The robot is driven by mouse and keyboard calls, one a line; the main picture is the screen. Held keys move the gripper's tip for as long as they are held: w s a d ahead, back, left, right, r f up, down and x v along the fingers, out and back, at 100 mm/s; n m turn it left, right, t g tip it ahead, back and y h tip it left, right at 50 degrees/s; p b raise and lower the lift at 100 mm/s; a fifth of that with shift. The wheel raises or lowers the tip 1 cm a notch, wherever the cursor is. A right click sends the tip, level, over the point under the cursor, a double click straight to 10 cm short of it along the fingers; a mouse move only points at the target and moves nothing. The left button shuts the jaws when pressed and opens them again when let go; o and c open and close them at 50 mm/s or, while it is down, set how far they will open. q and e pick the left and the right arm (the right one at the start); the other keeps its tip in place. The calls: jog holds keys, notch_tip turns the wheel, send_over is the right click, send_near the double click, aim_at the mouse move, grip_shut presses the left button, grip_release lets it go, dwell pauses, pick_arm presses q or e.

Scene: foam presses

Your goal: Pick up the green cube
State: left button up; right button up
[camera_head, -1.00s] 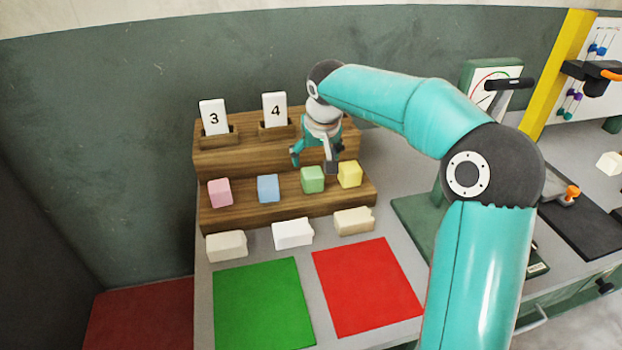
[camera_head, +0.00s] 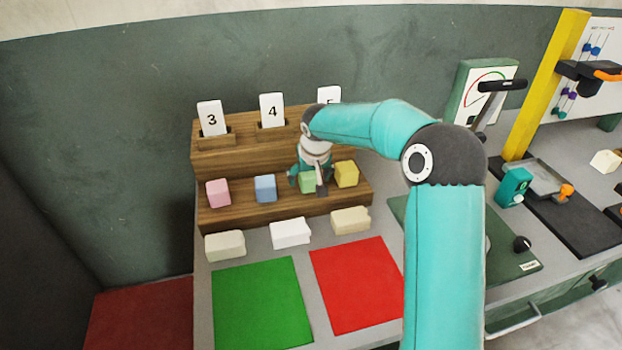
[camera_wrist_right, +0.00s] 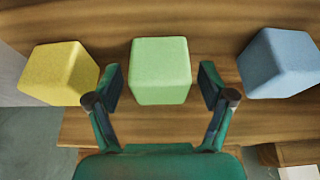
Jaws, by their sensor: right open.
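The green cube (camera_head: 307,183) stands on the lower wooden step between the blue cube and the yellow cube. My right gripper (camera_head: 308,184) is over it in the head view and partly hides it. In the right wrist view the green cube (camera_wrist_right: 160,70) lies between the two open fingers of my right gripper (camera_wrist_right: 162,86), with a gap on each side. My left gripper is not in view.
A yellow cube (camera_head: 346,174), a blue cube (camera_head: 265,188) and a pink cube (camera_head: 218,193) share the wooden step (camera_head: 240,220). Pale blocks (camera_head: 290,233) lie in front. Green (camera_head: 262,305) and red (camera_head: 357,284) mats lie nearer. Number cards (camera_head: 272,110) stand behind.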

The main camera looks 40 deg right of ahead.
jog(key=c, duration=1)
jog(key=shift+r, duration=0.1)
jog(key=shift+c, duration=0.2)
